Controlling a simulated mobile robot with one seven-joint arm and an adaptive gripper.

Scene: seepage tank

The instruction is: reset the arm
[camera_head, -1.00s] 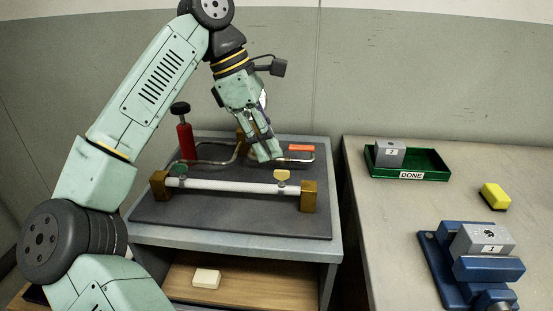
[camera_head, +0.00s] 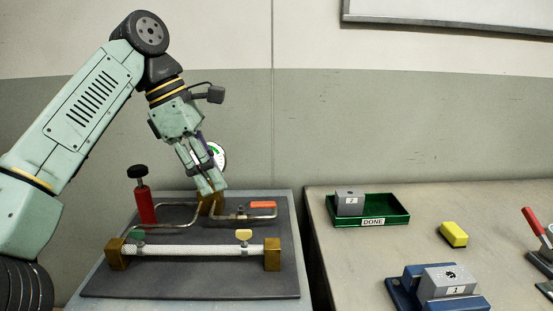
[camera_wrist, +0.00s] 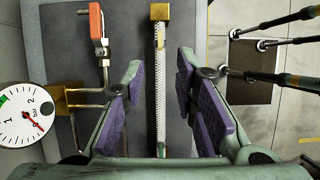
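My gripper (camera_head: 212,188) points down over the back of the dark bench plate in the head view. In the wrist view it (camera_wrist: 160,110) is open, its two purple-padded fingers apart with nothing held between them. A white braided tube (camera_wrist: 159,60) shows in the gap, farther off than the pads. In the head view the tube (camera_head: 195,250) lies between brass blocks in front of my gripper. My forearm runs up at the left. Contact between the fingertips and the pipework behind the tube cannot be told.
A red cylinder with black knob (camera_head: 143,200), an orange-handled valve (camera_head: 263,205) and a dial gauge (camera_wrist: 25,116) stand around my gripper. On the right bench are a green DONE tray (camera_head: 400,215) holding block 2 (camera_head: 349,203), a yellow block (camera_head: 453,234) and block 1 (camera_head: 448,284) in a blue vise.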

